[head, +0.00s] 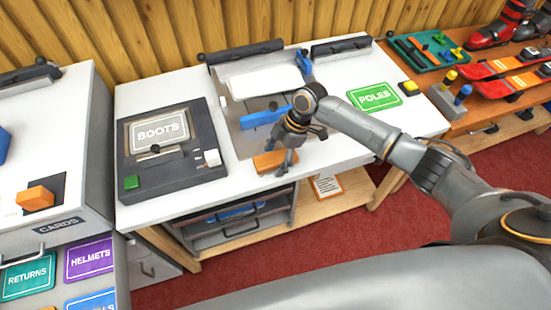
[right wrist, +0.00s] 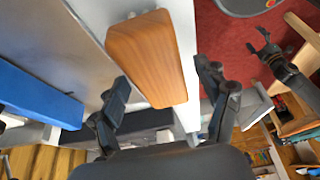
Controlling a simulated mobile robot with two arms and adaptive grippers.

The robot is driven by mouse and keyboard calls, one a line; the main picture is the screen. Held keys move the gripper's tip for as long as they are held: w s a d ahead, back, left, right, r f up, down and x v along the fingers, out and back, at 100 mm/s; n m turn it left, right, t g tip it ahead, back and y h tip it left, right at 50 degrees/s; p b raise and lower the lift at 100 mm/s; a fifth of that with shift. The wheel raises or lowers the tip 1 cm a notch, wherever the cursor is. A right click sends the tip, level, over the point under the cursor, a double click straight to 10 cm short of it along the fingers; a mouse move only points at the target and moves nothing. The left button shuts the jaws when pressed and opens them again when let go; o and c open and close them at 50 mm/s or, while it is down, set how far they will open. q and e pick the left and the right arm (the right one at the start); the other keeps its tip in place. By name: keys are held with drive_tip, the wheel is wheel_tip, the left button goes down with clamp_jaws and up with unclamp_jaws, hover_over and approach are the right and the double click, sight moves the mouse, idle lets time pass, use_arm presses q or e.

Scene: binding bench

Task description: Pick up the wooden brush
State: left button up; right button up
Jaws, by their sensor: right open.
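The wooden brush (head: 270,161) is an orange-brown wooden block near the front edge of the white bench, in front of the laminating machine's grey plate. It also shows large in the right wrist view (right wrist: 148,55). My right gripper (head: 280,150) is just above and behind it, pointing down. In the right wrist view its two open fingers (right wrist: 164,78) are on either side of the near end of the brush, with nothing held. Another dark gripper, seemingly my left one (right wrist: 262,48), shows small over the red floor; its jaws are too small to judge.
A blue bar (head: 264,117) lies just behind the brush. The dark BOOTS device (head: 172,150) stands at left, and the green POLES sign (head: 374,97) lies at right. Below the bench are a drawer and a wooden shelf (head: 345,185). Bare white bench top lies right of the gripper.

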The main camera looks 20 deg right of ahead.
use_arm(q)
drive_tip(key=shift+s, duration=0.55)
drive_tip(key=shift+w, duration=0.4)
use_arm(e)
drive_tip(key=shift+f, duration=0.2)
drive_tip(key=c, duration=1.3)
